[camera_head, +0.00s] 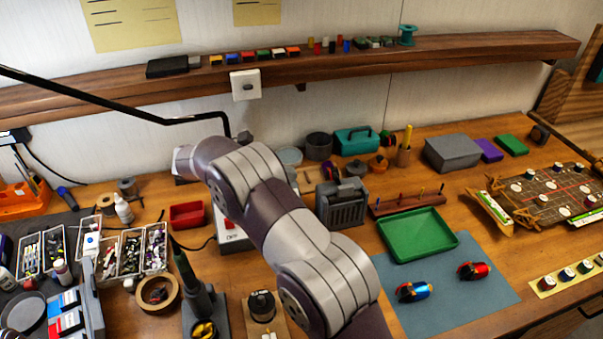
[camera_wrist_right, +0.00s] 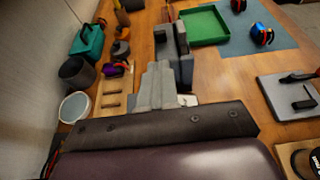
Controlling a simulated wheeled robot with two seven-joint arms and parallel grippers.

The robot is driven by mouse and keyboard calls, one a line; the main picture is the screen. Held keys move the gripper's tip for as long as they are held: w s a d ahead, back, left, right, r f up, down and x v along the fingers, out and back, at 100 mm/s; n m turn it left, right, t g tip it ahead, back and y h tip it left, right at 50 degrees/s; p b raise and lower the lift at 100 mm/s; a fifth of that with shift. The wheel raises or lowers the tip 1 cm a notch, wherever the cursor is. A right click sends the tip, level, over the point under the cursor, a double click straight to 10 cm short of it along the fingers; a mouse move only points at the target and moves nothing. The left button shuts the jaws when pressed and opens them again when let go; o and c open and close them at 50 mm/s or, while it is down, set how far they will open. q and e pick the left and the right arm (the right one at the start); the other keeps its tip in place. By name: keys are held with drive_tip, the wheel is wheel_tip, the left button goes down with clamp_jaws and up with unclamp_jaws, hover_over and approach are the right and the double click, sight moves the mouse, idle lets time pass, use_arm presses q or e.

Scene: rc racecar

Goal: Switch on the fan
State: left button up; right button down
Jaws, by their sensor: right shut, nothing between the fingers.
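The fan looks to be the dark grey box with a slatted front (camera_head: 341,206), upright on the bench right of my right arm. In the right wrist view its dark grey body (camera_wrist_right: 172,42) stands just beyond my right gripper (camera_wrist_right: 165,82). The gripper is shut and empty, pointing toward the fan; I cannot tell whether they touch. In the head view my right arm crosses the middle and hides the fingertips. No switch on the fan can be made out. My left gripper is not in view.
A green tray (camera_head: 418,236) lies right of the fan, near a wooden rack with pegs (camera_head: 407,203). A teal box (camera_head: 356,141) and a dark cup (camera_head: 318,147) stand behind. A black rod (camera_head: 110,104) reaches in from the left.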

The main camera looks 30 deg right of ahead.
sight(319, 187)
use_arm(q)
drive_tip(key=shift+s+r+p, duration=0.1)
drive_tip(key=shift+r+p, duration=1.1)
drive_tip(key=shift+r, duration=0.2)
use_arm(e)
drive_tip(key=shift+x, duration=4.5)
